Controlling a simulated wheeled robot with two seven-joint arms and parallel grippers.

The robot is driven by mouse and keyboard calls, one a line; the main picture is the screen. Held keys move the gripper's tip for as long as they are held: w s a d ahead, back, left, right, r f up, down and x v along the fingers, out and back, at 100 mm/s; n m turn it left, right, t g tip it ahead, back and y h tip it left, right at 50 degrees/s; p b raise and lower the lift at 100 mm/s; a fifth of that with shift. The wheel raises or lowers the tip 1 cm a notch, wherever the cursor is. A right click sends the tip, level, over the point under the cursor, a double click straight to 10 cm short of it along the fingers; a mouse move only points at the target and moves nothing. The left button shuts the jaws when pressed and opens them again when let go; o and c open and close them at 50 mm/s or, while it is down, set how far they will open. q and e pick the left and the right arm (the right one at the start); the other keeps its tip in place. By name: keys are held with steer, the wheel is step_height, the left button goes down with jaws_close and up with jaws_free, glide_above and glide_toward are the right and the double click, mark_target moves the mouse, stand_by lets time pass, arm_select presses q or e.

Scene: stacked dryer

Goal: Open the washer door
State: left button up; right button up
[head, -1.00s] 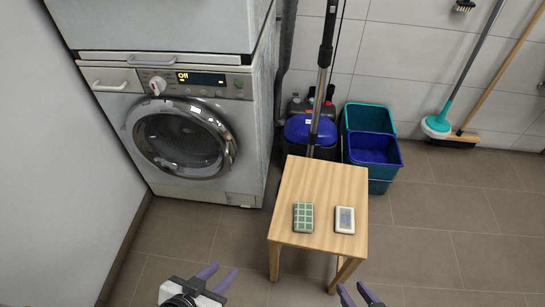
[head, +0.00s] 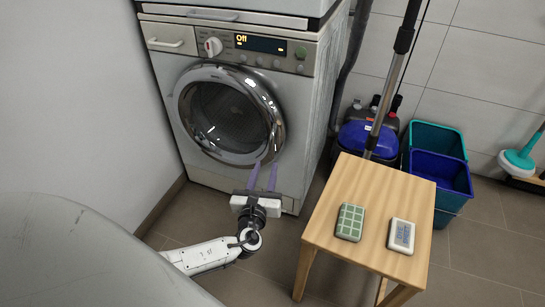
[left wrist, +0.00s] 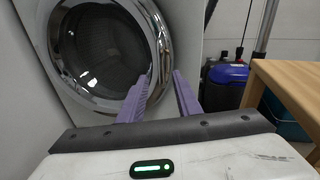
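The washer (head: 297,149) is the lower machine of a stack at the upper middle of the head view. Its round door (head: 231,115), with a chrome ring and dark glass, looks shut. My left gripper (head: 263,175) is in front of the lower right part of the door ring, with its purple fingers apart and nothing between them. I cannot tell whether a finger touches the ring. My right gripper is out of view.
A wooden stool (head: 345,230) with a green gridded box (head: 349,222) and a white box (head: 401,236) stands right of the washer. Blue and teal buckets (head: 440,173) are behind it. A wall (head: 60,110) closes off the left side.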

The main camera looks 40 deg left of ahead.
mark_target(272, 145)
arm_select(q)
steer(key=shift+m+t, duration=0.3)
steer(key=shift+m, duration=0.2)
steer(key=b+x, duration=0.1)
steer(key=x, duration=0.2)
steer(key=b+x, duration=0.1)
steer(key=x, duration=0.2)
steer(key=b+x, duration=0.1)
steer(key=x, duration=0.3)
steer(key=shift+r, duration=0.3)
steer(key=shift+w+a+b, duration=0.25)
steer(key=shift+w+b, duration=0.05)
steer(key=shift+w, duration=0.25)
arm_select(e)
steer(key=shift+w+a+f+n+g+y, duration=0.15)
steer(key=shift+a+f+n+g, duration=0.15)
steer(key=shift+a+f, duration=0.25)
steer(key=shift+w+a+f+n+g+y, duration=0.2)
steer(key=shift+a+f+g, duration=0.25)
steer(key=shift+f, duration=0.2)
arm_select(q)
steer(key=shift+r, duration=0.1)
jaws_close()
